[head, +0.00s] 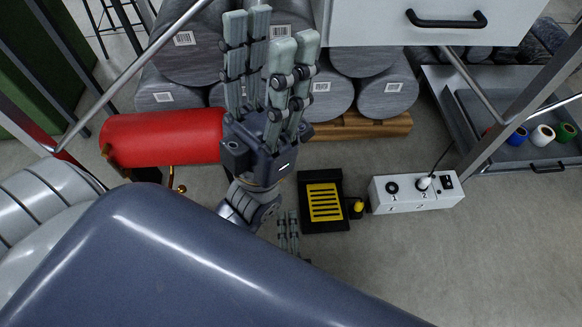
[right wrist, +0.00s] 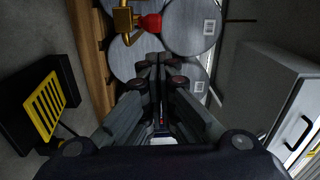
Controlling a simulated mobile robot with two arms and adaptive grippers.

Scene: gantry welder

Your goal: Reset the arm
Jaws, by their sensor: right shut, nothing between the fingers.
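My left gripper (head: 268,45) is large in the upper middle of the head view, fingers pointing up the picture. Its two fingers stand apart with nothing seen between them. My right gripper (head: 289,232) is small and lower, just beyond the edge of my blue-grey body, which hides part of its arm. In the right wrist view the right gripper (right wrist: 161,68) has its fingertips together, holding nothing, in front of the grey cylinders (right wrist: 190,35). No separate object of the task can be picked out.
A red cylinder (head: 165,136) lies left of my left gripper. A white drawer cabinet (head: 425,22) and a metal-framed shelf (head: 505,155) bound the right side.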

